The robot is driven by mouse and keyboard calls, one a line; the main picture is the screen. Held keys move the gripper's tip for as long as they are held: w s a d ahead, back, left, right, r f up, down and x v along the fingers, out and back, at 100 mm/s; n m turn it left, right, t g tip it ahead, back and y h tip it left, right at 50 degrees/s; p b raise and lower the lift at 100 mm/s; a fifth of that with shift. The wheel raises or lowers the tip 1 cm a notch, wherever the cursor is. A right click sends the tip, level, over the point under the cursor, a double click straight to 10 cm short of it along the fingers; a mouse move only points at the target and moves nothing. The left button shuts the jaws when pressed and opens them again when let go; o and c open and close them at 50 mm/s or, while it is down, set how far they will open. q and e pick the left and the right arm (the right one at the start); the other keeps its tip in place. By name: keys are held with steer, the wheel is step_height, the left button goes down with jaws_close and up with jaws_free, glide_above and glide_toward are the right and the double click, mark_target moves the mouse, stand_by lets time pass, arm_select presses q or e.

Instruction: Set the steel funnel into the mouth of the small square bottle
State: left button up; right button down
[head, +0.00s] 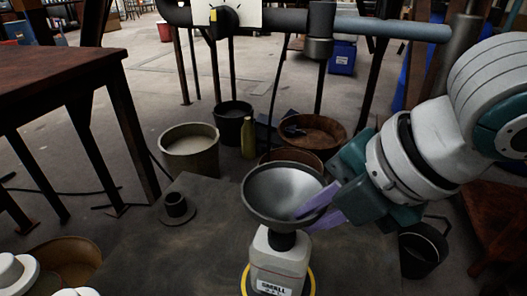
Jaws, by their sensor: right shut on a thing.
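The steel funnel (272,190) is a wide dark-rimmed grey cone with its mouth facing up, in the middle of the head view. My right gripper (318,208) comes in from the right, its purple fingers shut on the funnel's right rim. The small square bottle (280,262) is pale, has a label and stands upright directly below the funnel. The funnel's lower end overlaps the dark bottle neck in the picture. The spout is hidden, so I cannot tell whether it is inside the mouth or just above it. My left gripper is not in view.
The bottle stands on a yellow-edged ring (312,280) on a dark tabletop (180,250). A small dark cylinder on a round base (176,207) stands at the left. Buckets and tubs (190,150) sit behind on the floor. A horizontal pipe (390,28) crosses the top.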

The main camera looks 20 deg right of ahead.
steer(key=shift+f, duration=0.2)
steer(key=shift+f, duration=0.35)
steer(key=shift+f, duration=0.1)
steer(key=shift+f, duration=0.2)
stand_by(0.3)
steer(key=shift+f, duration=0.35)
stand_by(0.3)
steer(key=c, duration=0.9)
jaws_free()
steer(key=shift+o, duration=0.2)
